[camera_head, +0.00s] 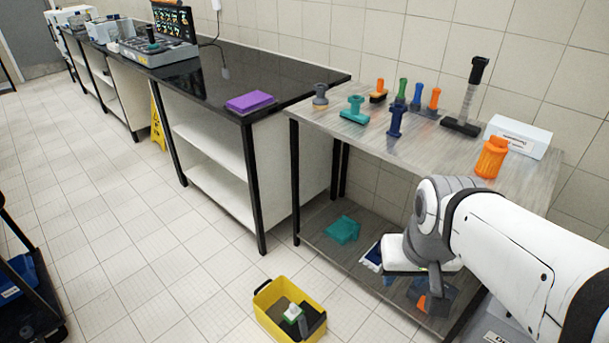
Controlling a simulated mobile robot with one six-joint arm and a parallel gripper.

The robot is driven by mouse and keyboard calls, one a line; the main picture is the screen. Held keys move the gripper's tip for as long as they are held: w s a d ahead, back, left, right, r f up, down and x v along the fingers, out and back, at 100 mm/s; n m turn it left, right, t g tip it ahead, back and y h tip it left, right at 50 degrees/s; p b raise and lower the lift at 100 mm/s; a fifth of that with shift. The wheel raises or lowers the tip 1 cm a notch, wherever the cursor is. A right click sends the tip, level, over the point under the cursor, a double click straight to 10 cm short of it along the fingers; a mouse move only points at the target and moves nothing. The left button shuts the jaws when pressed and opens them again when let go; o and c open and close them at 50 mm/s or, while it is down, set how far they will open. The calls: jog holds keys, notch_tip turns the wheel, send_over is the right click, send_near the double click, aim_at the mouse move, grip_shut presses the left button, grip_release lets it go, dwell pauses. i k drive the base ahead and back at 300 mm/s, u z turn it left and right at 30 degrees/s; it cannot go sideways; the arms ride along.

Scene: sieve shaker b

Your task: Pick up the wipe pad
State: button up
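My gripper (432,290) hangs at the end of my arm, in front of the grey table's right part and lower shelf. Its fingers are mostly hidden by the wrist, so I cannot tell whether they are open or shut. No thing is clearly marked as the wipe pad. A purple folded pad (249,102) lies flat on the black counter's near end, well away from the gripper. A teal cloth-like thing (343,230) lies on the lower shelf.
The grey table (448,146) bears several coloured hand tools, a dark stand (462,124) and a white box (519,137). A yellow bin (262,300) stands on the floor before it. A dark cart (40,300) is at left.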

aim_at(292, 314)
jog(key=u, duration=0.7)
jog(key=k, duration=0.95)
jog(key=z, duration=0.7)
